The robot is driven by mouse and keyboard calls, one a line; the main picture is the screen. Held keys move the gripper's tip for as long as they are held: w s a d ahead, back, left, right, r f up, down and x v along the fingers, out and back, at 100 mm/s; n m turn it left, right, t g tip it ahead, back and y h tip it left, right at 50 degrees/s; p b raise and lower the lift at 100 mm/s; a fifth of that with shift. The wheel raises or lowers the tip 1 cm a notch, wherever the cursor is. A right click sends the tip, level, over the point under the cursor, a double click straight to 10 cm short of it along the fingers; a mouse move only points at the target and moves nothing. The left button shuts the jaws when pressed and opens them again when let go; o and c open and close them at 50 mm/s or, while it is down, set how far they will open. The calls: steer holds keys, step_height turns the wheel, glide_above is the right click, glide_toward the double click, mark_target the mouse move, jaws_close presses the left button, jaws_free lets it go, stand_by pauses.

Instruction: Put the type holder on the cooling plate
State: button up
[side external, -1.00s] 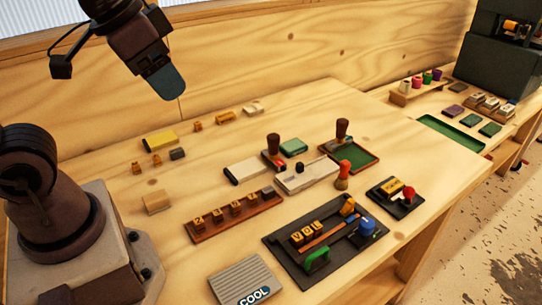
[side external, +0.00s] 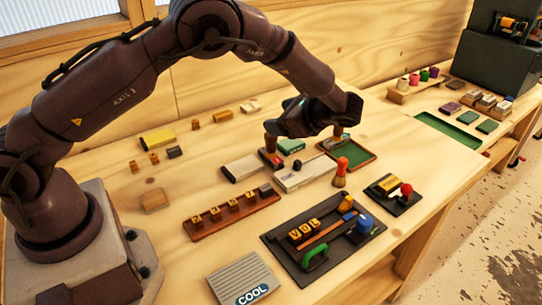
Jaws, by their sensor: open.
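The grey ribbed cooling plate (side external: 238,272), marked COOL, lies at the front of the bench with nothing on it. A dark tray (side external: 284,262) holds letter blocks reading VOL (side external: 305,231), an orange bar, a green handle (side external: 315,258) and a blue knob (side external: 364,223). This looks like the type holder, but I cannot be sure. My gripper (side external: 292,118) is open, above the back middle of the bench near two brown-handled stamps. It is well behind and apart from the tray and the plate. It partly hides the right stamp's handle, and its fingertips are hard to make out.
A wooden rack with letter blocks (side external: 230,217) lies left of the tray. A small black base with a red knob (side external: 406,189) is at right. A red-topped stamp (side external: 341,171) stands behind the tray. Bare bench lies at the left around a wooden block (side external: 154,200).

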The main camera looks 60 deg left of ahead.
mark_target(267, 134)
steer(key=f+m+y, duration=0.1)
steer(key=f+m, duration=0.1)
steer(key=f, duration=0.1)
steer(key=w+d+f+m+t+y, duration=0.1)
steer(key=f+y, duration=0.1)
steer(key=f, duration=0.2)
steer(key=w+d+f+m+t+y, duration=0.1)
steer(key=f+m+y, duration=0.1)
steer(key=f, duration=0.2)
steer(key=shift+w+d+m, duration=0.1)
steer(key=shift+d+m, duration=0.1)
steer(key=shift+m, duration=0.1)
steer(key=shift+f+t+y, duration=0.25)
steer(key=shift+t+y, duration=0.05)
steer(key=a, duration=0.7)
steer(key=shift+a, duration=0.15)
steer(key=shift+w+a, duration=0.15)
steer(key=shift+a, duration=1.25)
steer(key=shift+w+a, duration=0.15)
steer(key=shift+a, duration=1.2)
steer(key=shift+c, duration=0.2)
jaws_close()
